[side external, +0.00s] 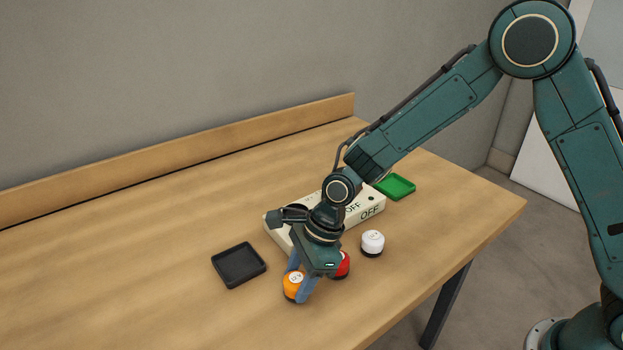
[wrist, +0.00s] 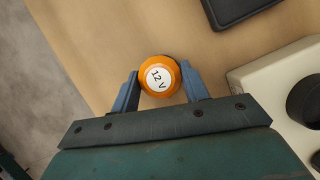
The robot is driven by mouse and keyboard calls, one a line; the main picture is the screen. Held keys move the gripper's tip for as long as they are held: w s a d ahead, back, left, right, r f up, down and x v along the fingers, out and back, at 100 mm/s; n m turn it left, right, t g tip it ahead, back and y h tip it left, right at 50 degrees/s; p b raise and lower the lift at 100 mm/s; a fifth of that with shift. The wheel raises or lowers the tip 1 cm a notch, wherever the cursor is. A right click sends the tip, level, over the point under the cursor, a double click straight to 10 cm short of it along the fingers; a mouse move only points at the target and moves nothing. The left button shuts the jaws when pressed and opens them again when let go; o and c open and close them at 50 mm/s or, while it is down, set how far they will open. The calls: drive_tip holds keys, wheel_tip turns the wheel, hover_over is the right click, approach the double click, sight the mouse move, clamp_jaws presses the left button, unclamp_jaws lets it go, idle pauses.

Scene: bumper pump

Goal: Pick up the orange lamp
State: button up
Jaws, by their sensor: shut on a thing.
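The orange lamp (side external: 292,286) is a small round piece with a white top, standing on the table left of the red lamp in the side view. In the wrist view the orange lamp (wrist: 158,77) shows its white label reading "12 V". My gripper (side external: 299,284) points down at it, with one blue finger on each side. In the wrist view my gripper (wrist: 160,88) is shut on the orange lamp. The lamp appears to be at table level; I cannot tell whether its base touches the wood.
A red lamp (side external: 344,265) stands close beside my gripper, partly hidden. A white lamp (side external: 372,243) stands farther right. A cream panel (side external: 373,204) marked "OFF" lies behind my gripper. A black tray (side external: 238,265) is to the left, a green tray (side external: 396,186) at the back right.

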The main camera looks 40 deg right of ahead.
sight(298, 277)
wheel_tip(298, 277, up, 19)
drive_tip(key=shift+r, duration=0.15)
idle(0.5)
idle(0.5)
